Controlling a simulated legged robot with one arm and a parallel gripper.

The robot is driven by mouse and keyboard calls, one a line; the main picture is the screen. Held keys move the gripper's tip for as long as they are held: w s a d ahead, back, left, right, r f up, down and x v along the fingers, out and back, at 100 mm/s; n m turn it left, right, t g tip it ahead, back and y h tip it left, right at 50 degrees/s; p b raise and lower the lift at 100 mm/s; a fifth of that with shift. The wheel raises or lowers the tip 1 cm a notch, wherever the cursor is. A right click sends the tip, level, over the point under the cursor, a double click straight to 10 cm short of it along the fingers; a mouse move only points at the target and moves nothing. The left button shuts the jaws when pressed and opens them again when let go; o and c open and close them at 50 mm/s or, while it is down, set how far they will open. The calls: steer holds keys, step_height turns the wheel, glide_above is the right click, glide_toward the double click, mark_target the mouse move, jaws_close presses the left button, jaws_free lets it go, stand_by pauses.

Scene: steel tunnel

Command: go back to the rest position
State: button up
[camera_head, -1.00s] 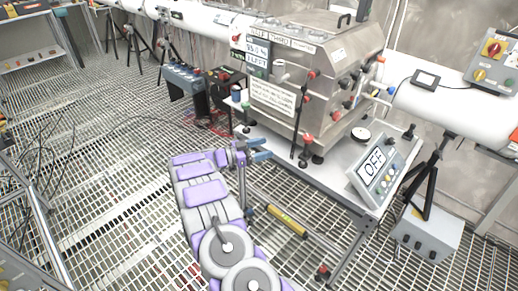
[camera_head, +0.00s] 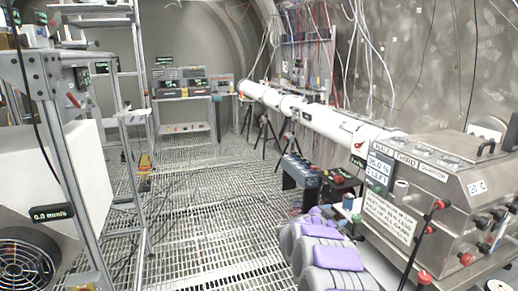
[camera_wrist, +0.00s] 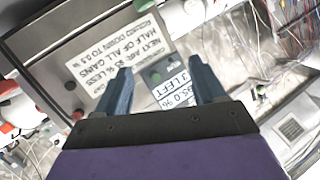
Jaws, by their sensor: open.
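My gripper (camera_wrist: 160,92) shows in the wrist view with its two blue-grey fingers spread apart and nothing between them. Beyond the fingers is the front of the steel machine, with its white text label (camera_wrist: 118,45) and display upside down in that view. In the head view my purple and grey arm is folded low at the bottom right, beside the steel machine (camera_head: 440,185). The fingers themselves cannot be made out in the head view.
A metal frame (camera_head: 62,150) with a fan unit (camera_head: 28,262) stands at the left. The grated floor (camera_head: 205,215) is open down the middle. A shelf (camera_head: 183,128) stands at the back, and a white pipe (camera_head: 325,118) on tripods runs along the right.

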steer(key=s+a+r+n+t+y, duration=0.1)
steer(key=a+r+n+t+y, duration=0.2)
steer(key=a, duration=0.4)
steer(key=a+r+n+y, duration=0.3)
steer(key=a+r+y, duration=0.25)
steer(key=a, duration=0.25)
steer(key=s+a+r+n+g+y, duration=0.2)
steer(key=s+a+n+y, duration=0.5)
steer(key=s, duration=0.6)
steer(key=s+f+g, duration=0.3)
steer(key=s+g, duration=0.1)
steer(key=s, duration=0.8)
steer(key=s+f+g, duration=0.3)
steer(key=s, duration=0.9)
steer(key=s+d+f+g+h, duration=0.1)
steer(key=s+d+g, duration=0.1)
steer(key=s, duration=0.5)
steer(key=s+d+f+g+h, duration=0.1)
steer(key=s+d+g+h, duration=0.1)
steer(key=s, duration=0.6)
steer(key=s+d+f+g+h, duration=0.1)
steer(key=s+d, duration=0.3)
steer(key=s, duration=0.4)
steer(key=shift+s+d+f+g, duration=0.25)
steer(key=shift+d+g, duration=0.1)
steer(key=shift+g, duration=0.25)
